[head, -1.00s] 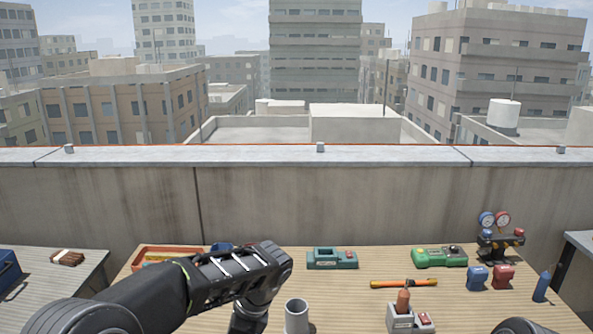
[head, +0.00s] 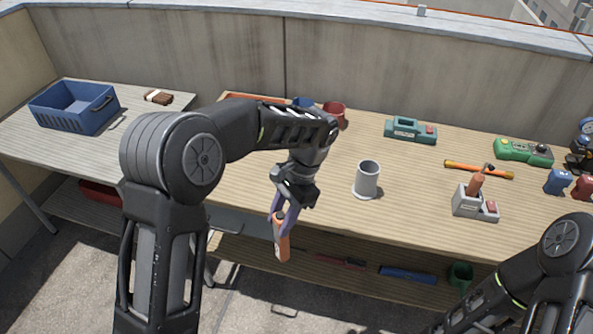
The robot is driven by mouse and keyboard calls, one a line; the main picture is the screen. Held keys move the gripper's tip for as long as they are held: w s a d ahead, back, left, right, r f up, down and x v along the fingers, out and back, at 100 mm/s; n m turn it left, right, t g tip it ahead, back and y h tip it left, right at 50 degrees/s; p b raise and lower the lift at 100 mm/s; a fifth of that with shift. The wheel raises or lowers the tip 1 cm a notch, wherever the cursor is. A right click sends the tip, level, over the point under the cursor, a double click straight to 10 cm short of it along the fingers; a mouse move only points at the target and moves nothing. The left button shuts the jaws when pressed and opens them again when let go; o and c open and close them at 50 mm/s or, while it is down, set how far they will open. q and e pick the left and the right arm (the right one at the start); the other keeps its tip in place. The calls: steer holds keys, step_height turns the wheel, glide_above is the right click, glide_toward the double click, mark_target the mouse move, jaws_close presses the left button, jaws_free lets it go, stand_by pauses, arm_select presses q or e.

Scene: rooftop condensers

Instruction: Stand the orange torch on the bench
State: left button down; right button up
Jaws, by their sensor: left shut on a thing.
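The orange torch (head: 282,243) hangs roughly upright, slightly tilted, in my left gripper (head: 281,219). The gripper points down and its fingers are shut around the torch's upper part. A dark end shows at the top of the torch. In the picture the torch overlaps the front edge of the wooden bench (head: 325,219), with its lower end over the shelf area below. I cannot tell how far it is from the edge. My right arm comes in at the lower right, but its gripper is out of view.
A grey cup (head: 367,180) stands right of my left gripper. Behind are a red mug (head: 335,115) and a teal case (head: 410,131). A grey box (head: 468,205) with a brown-orange handle and an orange bar (head: 478,169) lie rightward. A blue crate (head: 75,106) sits on the left table.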

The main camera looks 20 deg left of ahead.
arm_select(q)
steer(key=d+n+h, duration=0.5)
steer(key=d+n, duration=0.6)
steer(key=n, duration=0.3)
steer(key=shift+r+g, duration=0.25)
steer(key=shift+g, duration=0.05)
steer(key=shift+w+a, duration=0.1)
arm_select(e)
steer(key=shift+c, duration=0.6)
